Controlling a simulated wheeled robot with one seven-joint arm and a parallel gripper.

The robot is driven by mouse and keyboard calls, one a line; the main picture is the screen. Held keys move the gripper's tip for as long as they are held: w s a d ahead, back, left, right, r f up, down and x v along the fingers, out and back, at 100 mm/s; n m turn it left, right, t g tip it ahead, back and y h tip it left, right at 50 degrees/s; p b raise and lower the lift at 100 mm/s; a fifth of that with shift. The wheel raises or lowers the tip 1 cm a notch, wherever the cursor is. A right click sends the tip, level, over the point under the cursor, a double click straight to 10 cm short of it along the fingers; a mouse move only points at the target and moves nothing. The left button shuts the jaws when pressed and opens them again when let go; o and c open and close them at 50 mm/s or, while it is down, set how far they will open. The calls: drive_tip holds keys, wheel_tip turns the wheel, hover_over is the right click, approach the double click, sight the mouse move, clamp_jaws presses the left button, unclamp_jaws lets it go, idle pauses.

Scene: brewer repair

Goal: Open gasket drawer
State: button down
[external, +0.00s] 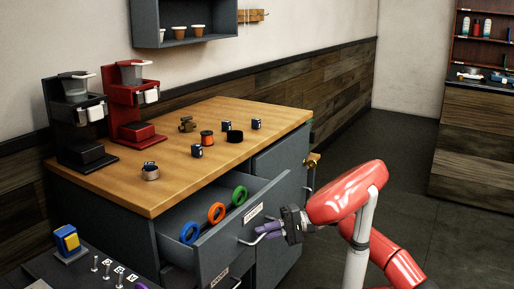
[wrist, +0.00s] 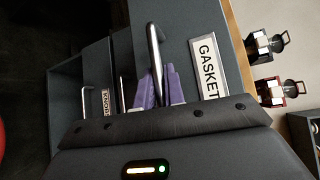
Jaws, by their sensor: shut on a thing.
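The gasket drawer (external: 228,243) is pulled out of the grey cabinet under the wooden counter. Blue (external: 189,232), orange (external: 216,212) and green (external: 239,195) rings stand inside it. My gripper (external: 268,230) is at the drawer's front, with its purple fingers shut on the metal handle (external: 247,241). In the wrist view the handle (wrist: 155,62) runs between the purple fingertips (wrist: 159,85), beside the GASKET label (wrist: 208,68). The cabinet end of the drawer is partly hidden by the counter.
The wooden counter (external: 240,120) holds a black brewer (external: 75,115), a red brewer (external: 130,100) and several small parts. A lower drawer (wrist: 88,75) with another label sits below. A dark surface with pegs (external: 100,275) is at front left. Open floor lies to the right.

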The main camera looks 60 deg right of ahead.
drive_tip(key=s, duration=0.8)
drive_tip(key=shift+s+b, duration=0.15)
drive_tip(key=shift+b, duration=0.3)
drive_tip(key=c, duration=1.5)
unclamp_jaws()
drive_tip(key=v, duration=0.7)
drive_tip(key=shift+s+d, duration=0.15)
